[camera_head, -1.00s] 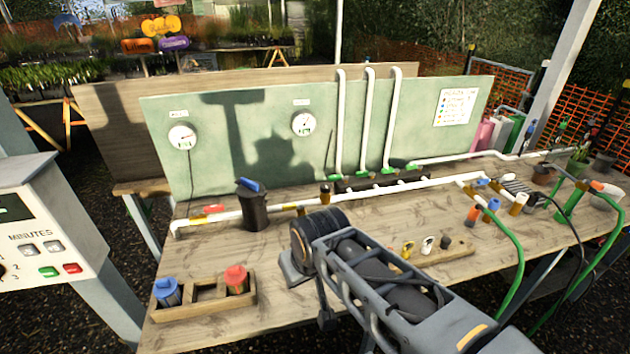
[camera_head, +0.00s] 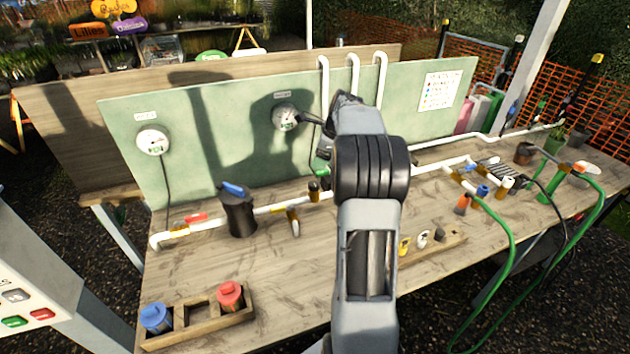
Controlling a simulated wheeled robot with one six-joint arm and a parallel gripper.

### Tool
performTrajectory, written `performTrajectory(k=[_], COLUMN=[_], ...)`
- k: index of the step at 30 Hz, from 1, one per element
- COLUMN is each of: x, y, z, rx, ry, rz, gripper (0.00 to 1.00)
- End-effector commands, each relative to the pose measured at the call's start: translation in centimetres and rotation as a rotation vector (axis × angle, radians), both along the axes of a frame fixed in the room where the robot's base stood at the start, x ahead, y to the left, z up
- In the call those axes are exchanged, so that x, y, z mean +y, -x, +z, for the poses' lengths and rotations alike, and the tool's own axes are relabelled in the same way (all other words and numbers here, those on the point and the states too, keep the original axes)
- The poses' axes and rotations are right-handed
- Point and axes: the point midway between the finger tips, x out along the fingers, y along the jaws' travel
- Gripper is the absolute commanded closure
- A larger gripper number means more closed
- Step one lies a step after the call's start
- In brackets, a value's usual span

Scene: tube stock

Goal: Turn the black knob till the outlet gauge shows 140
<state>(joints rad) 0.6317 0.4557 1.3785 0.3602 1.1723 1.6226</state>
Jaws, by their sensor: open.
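The black knob (camera_head: 313,186) stands upright on a brass fitting in the white pipe along the bench. The right-hand dial on the green panel, which looks like the outlet gauge (camera_head: 285,117), has a label above it too small to read. Its needle and number cannot be read at this size. My gripper (camera_head: 324,149) is partly hidden by my own arm. It is open and empty, in front of the panel, above and slightly right of the knob, and apart from it. The knob is in clear view.
A second gauge (camera_head: 153,141) is on the panel's left. A black canister with a blue lever (camera_head: 238,212) stands left of the knob, and a brass valve (camera_head: 292,221) in front. White pipes (camera_head: 353,85) rise behind my arm.

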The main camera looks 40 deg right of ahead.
Motion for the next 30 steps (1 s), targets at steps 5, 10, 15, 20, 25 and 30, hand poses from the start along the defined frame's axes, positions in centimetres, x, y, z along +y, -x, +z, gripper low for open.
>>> performTrajectory(k=[5, 10, 15, 20, 25, 30], x=[-3.2, -3.5, -2.8, -2.2, -1.7, -1.3], y=[-0.6, -1.2, -2.2, -3.2, -4.1, -4.8], z=[-1.4, -3.1, -6.0, -8.9, -11.4, -13.2], rx=[0.02, 0.029, 0.03, 0.03, 0.029, 0.027], ry=[-0.08, -0.102, -0.101, -0.101, -0.1, -0.099], rz=[-0.177, -0.221, -0.22, -0.219, -0.217, -0.219], gripper=[0.32, 0.32, 0.32, 0.32, 0.32, 0.32])
